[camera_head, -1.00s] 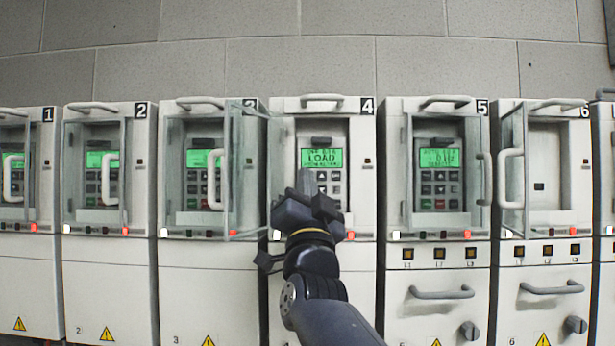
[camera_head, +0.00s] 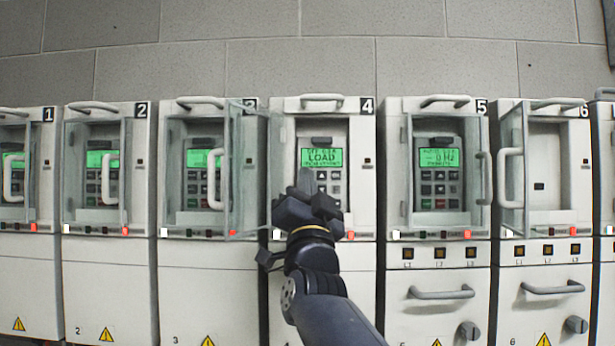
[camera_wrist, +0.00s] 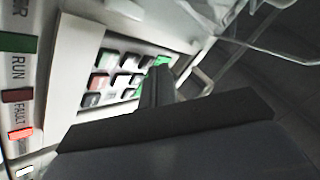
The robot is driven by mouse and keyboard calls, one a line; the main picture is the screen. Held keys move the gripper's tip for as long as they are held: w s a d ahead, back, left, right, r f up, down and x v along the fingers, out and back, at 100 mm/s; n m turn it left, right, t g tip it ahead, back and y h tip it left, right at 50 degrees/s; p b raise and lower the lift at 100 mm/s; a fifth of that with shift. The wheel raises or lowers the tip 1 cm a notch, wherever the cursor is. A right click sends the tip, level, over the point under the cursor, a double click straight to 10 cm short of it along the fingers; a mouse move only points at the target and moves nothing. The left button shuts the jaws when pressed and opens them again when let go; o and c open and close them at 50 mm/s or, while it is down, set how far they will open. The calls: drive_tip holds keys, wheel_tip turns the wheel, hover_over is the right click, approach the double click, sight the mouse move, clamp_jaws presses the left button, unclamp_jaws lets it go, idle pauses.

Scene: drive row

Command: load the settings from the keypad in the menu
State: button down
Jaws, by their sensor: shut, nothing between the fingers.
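The keypad (camera_head: 326,181) of drive 4 sits in its open recess, and its green screen (camera_head: 321,157) shows LOAD in large letters with smaller lines above and below. My gripper (camera_head: 306,180) is shut and empty, with its fingertips at the left part of this keypad, just below the screen. The fingers and wrist hide the left and lower keys. In the wrist view the fingertips (camera_wrist: 160,72) are over or against the keys (camera_wrist: 118,75), close to the green screen (camera_wrist: 163,60). I cannot tell whether they touch a key.
An open clear door (camera_head: 247,170) stands out to the left of drive 4. The door handle (camera_head: 485,178) of drive 5 (camera_head: 433,270) is to the right. Drive 3 (camera_head: 205,280) is at left. In the wrist view, RUN and FAULT lamps (camera_wrist: 17,96) line the panel's left side.

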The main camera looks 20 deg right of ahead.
drive_tip(key=shift+w+d, duration=0.1)
drive_tip(key=shift+w, duration=0.2)
drive_tip(key=shift+s, duration=0.1)
idle(0.4)
drive_tip(key=shift+s+a+b, duration=0.25)
drive_tip(key=shift+s+b, duration=0.25)
drive_tip(key=shift+s, duration=0.15)
drive_tip(key=s, duration=0.1)
drive_tip(key=s+a+b, duration=0.1)
drive_tip(key=s, duration=0.2)
drive_tip(key=shift+s+a, duration=0.3)
drive_tip(key=shift+s, duration=0.1)
drive_tip(key=shift+w+d, duration=0.1)
drive_tip(key=shift+w, duration=0.05)
idle(0.8)
